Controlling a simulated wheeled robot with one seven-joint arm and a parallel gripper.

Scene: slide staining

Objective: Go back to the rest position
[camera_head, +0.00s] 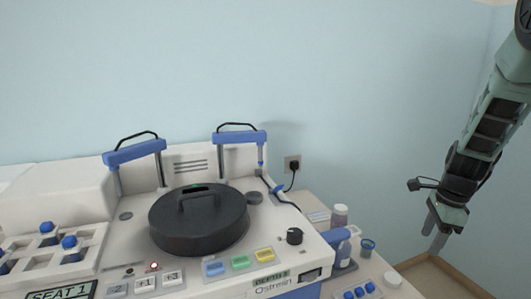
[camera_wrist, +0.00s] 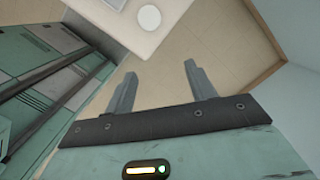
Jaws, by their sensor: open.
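My gripper (camera_head: 436,238) hangs at the right of the head view, fingers pointing down, to the right of the staining machine and its bench and apart from both. In the wrist view my gripper (camera_wrist: 158,84) shows two grey fingers spread apart with nothing between them. Beyond the fingers is bare beige floor (camera_wrist: 205,45). The white staining machine (camera_head: 290,262) has a round black lid (camera_head: 198,228) with a handle on top.
Blue-topped arms (camera_head: 134,152) rise behind the lid. A white round item (camera_head: 392,280) sits at the bench edge. Walls close in behind and right of my arm.

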